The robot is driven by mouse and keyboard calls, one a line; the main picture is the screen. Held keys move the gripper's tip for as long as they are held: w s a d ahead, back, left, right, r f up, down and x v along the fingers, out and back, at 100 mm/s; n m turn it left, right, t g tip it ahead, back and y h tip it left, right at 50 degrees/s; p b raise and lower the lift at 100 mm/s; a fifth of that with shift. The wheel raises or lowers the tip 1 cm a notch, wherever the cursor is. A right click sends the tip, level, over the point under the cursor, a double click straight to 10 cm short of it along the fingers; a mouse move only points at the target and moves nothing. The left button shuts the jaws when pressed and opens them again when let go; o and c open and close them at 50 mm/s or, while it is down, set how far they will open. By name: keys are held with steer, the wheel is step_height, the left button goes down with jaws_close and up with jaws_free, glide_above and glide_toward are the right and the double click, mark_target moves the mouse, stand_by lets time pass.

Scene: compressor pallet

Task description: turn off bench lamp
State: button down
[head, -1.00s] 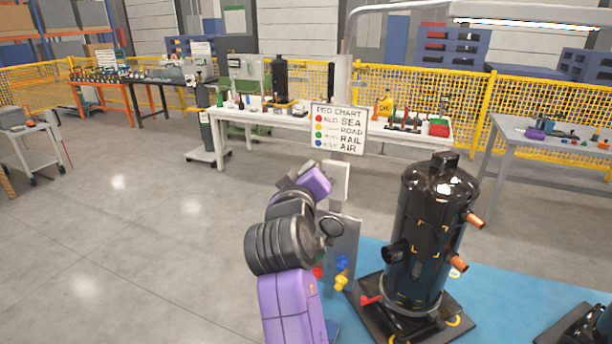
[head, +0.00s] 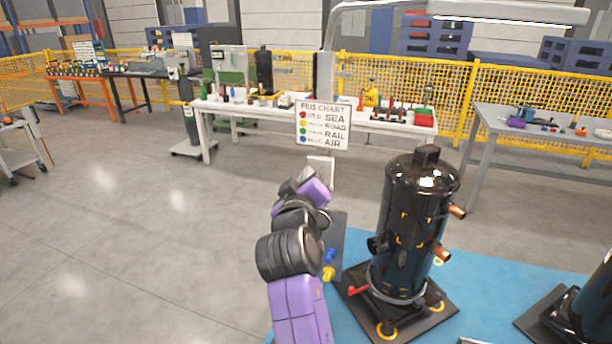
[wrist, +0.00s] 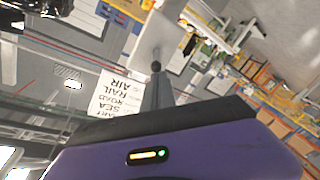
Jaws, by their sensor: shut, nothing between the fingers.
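The bench lamp (head: 510,10) hangs on a curved pale arm at the top right of the head view, and the strip under its hood glows white. The lamp's post (head: 327,75) runs down behind the peg chart sign (head: 323,124). A small white box or plate (head: 321,170) shows below the sign, just beyond the end of my arm. In the wrist view, my gripper (wrist: 156,76) is shut and empty. It points toward a pale upright part (wrist: 157,32); I cannot tell whether it touches this. In the head view my own wrist hides the fingers.
A black compressor (head: 415,225) stands on a dark base on the blue pallet surface (head: 505,285), right of my arm. Blue and yellow pegs (head: 328,265) sit close beside my forearm. A white workbench (head: 260,112) stands behind.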

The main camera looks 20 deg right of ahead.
steer(key=shift+f+b, duration=0.25)
steer(key=shift+b, duration=0.2)
